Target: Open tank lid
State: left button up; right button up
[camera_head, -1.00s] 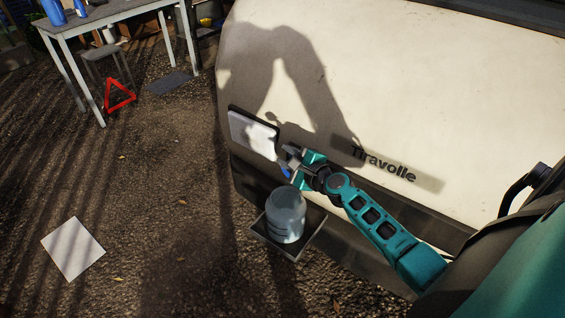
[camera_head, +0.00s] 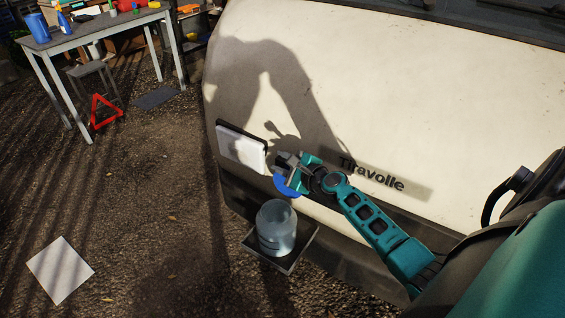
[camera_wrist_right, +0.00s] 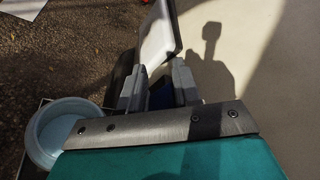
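My right gripper (camera_head: 285,168) is in front of the truck's pale panel. A blue curved piece (camera_head: 287,186), which looks like a round lid, shows at its fingertips. In the right wrist view the fingers (camera_wrist_right: 158,90) stand apart with dark blue between them, and the gripper appears shut on this piece. Below it a translucent jar (camera_head: 276,232) stands upright on a small dark tray (camera_head: 252,245). The jar's round top looks open, and it also shows in the right wrist view (camera_wrist_right: 42,140). My left gripper is not in view.
A white plate with a dark edge (camera_head: 240,150) is on the truck (camera_head: 380,90), just left of the gripper. "Tiravolle" lettering is to the right. A table (camera_head: 95,28), stool, red triangle (camera_head: 105,112) and white sheet (camera_head: 60,270) are on the left. The gravel between is mostly clear.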

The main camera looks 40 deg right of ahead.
jog(key=shift+s+d+f, duration=0.15)
jog(key=shift+s+f, duration=0.15)
jog(key=shift+f, duration=0.3)
jog(key=shift+c, duration=1.1)
jog(key=shift+s+r, duration=0.15)
jog(key=shift+s, duration=0.4)
jog(key=r+p+v, duration=0.1)
jog(key=v, duration=1)
jog(key=shift+r, duration=0.2)
